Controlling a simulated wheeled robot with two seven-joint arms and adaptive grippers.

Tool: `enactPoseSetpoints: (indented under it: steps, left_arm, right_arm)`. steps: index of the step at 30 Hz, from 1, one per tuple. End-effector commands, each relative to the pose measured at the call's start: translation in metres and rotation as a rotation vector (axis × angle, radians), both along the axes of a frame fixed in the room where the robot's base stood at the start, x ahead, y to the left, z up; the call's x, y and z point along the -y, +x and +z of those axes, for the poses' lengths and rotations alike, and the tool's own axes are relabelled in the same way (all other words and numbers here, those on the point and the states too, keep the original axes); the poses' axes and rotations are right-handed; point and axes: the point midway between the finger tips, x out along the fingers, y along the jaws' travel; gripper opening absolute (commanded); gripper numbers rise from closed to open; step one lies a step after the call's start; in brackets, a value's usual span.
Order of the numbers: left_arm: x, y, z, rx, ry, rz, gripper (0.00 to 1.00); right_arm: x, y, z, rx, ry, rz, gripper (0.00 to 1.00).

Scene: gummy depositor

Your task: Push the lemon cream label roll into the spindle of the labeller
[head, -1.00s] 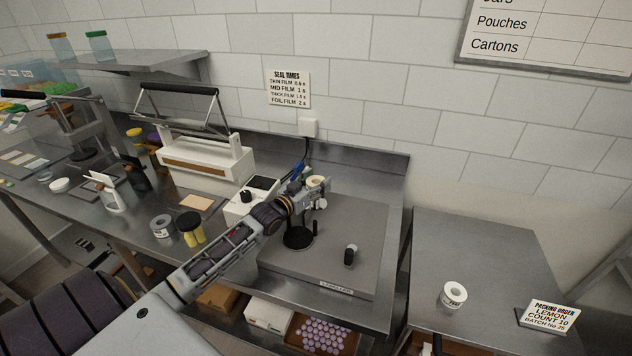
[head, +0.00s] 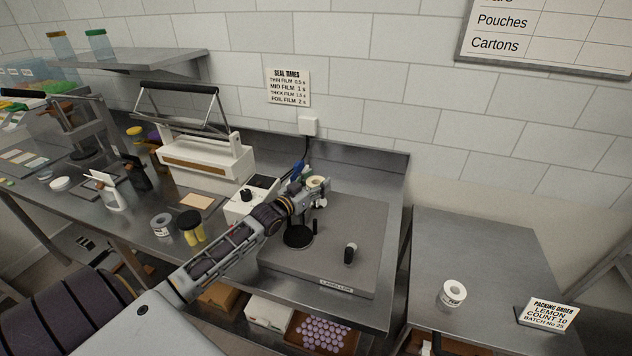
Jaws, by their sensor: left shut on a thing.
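My left gripper (head: 314,190) is shut on a small roll with a pale cream top (head: 315,182). It holds the roll over the labeller (head: 366,232), a grey plate with a name tag on its front edge. A black round base (head: 298,237) stands on the plate below the gripper. The spindle is hidden behind the gripper, so I cannot tell whether the roll is around it or above it. My right gripper is out of view.
A white roll (head: 453,293) stands on the right table beside the packing order sign (head: 548,314). A small dark upright part (head: 350,253) is on the labeller plate. A white control box (head: 250,200) and a sealer (head: 205,152) stand to the left.

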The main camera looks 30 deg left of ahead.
Motion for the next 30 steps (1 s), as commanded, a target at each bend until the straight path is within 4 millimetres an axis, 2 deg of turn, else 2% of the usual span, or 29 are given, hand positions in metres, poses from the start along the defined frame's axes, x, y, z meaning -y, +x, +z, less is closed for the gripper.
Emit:
enactPoseSetpoints:
  steps: [17, 30]
  left_arm:
    - [0.0000, 0.0001, 0.0015, 0.001, 0.000, 0.000, 0.15]
    - [0.0001, 0.0000, -0.0051, -0.001, 0.000, 0.000, 0.15]
  right_arm:
    - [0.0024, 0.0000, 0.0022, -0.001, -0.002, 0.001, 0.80]
    - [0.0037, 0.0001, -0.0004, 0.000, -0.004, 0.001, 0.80]
